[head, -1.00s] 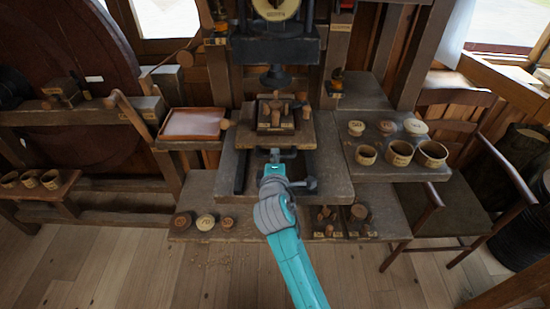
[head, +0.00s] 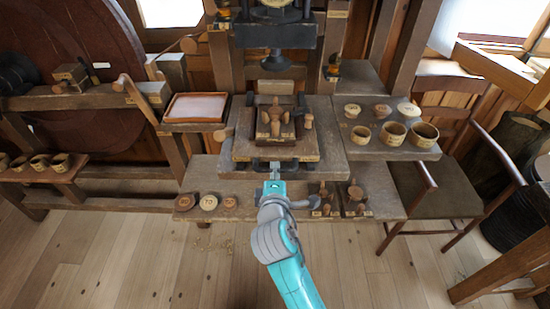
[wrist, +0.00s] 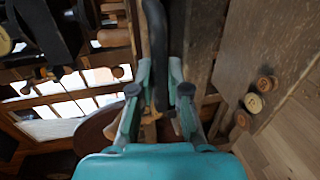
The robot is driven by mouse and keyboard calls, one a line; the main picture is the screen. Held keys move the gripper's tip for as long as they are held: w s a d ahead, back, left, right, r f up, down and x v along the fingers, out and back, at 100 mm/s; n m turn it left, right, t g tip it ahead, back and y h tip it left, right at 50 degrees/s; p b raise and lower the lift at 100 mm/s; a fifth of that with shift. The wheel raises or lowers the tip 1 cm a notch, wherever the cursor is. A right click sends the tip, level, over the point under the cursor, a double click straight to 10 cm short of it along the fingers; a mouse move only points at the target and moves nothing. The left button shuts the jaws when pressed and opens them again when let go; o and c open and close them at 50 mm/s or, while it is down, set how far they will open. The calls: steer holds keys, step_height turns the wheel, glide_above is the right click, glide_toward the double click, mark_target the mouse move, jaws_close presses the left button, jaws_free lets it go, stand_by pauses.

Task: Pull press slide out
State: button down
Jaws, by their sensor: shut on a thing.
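The press slide (head: 243,147) is a wooden board carrying a dark square box (head: 262,131) with several turned pegs. It sits on the press bed, in front of the press head (head: 275,62). My gripper (head: 275,172) is at the slide's front edge, shut on its dark handle. In the wrist view my gripper (wrist: 159,92) has a finger on each side of the dark handle bar (wrist: 157,45). The gripper partly hides the handle in the head view.
A shelf at right holds several cups and lids (head: 392,133). Round discs (head: 208,202) lie at the lower bench's left, small pegs (head: 325,198) at its right. A shallow tray (head: 196,107) is left of the press.

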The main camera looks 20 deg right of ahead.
steer(key=f+v, duration=0.1)
steer(key=v, duration=0.6)
steer(key=shift+f, duration=0.3)
steer(key=shift+s, duration=0.15)
steer(key=c, duration=1.4)
jaws_free()
steer(key=shift+s+a, duration=0.1)
steer(key=v, duration=1.1)
steer(key=shift+s, duration=0.4)
steer(key=shift+a+r, duration=0.1)
